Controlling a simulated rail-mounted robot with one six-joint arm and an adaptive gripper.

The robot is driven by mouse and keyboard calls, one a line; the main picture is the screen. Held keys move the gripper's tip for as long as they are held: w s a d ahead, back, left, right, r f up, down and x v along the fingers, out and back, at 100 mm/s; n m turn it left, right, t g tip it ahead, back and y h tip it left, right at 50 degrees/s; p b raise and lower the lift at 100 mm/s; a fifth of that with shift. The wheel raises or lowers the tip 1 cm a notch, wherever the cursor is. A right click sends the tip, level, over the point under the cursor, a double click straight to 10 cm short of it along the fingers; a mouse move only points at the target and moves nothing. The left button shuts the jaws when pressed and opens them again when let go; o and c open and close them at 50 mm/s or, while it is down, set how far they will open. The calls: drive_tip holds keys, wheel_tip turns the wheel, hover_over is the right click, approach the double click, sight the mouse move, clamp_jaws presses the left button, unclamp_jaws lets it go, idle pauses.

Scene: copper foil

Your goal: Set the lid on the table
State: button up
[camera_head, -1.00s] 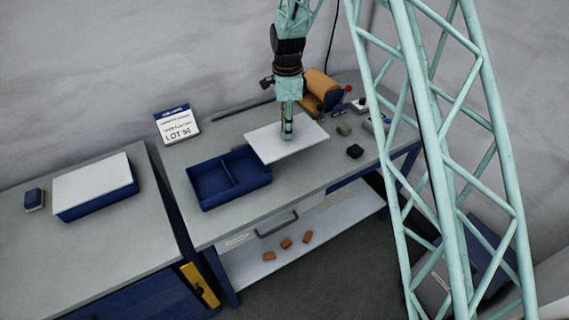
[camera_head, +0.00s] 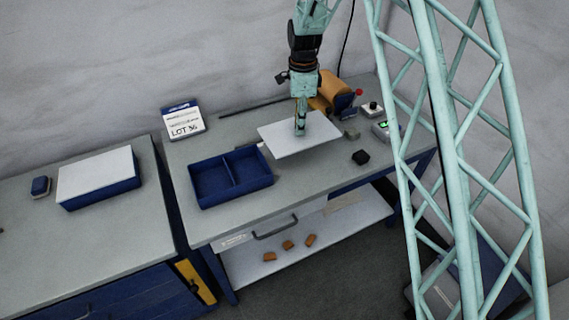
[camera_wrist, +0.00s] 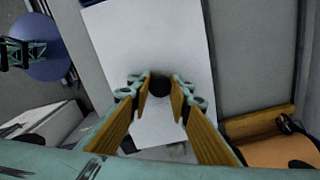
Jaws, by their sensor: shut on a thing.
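The lid (camera_head: 280,140) is a flat white plate with a dark round knob. My gripper (camera_head: 300,132) is shut on this knob (camera_wrist: 159,86), which sits between its fingertips in the wrist view. In the head view the lid is roughly level over the grey table (camera_head: 230,228), right of the open blue tray (camera_head: 207,187). I cannot tell whether it touches the table or hangs just above it. The lid fills the middle of the wrist view (camera_wrist: 130,40). It hides part of the table.
An orange roll (camera_head: 335,90) lies behind the lid. A black block (camera_head: 361,157), a small grey-green block (camera_head: 351,134) and a device with a green light (camera_head: 383,130) stand to the right. A covered blue box (camera_head: 98,180) sits on the left bench. The table's front strip is clear.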

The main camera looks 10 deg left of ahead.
sight(299, 138)
drive_tip(key=shift+f, duration=3.05)
drive_tip(key=shift+f, duration=0.15)
drive_tip(key=shift+f, duration=1.75)
drive_tip(key=shift+f, duration=0.15)
drive_tip(key=o, duration=1)
wheel_tip(299, 138, up, 12)
drive_tip(key=shift+f, duration=0.2)
drive_tip(key=shift+r, duration=0.35)
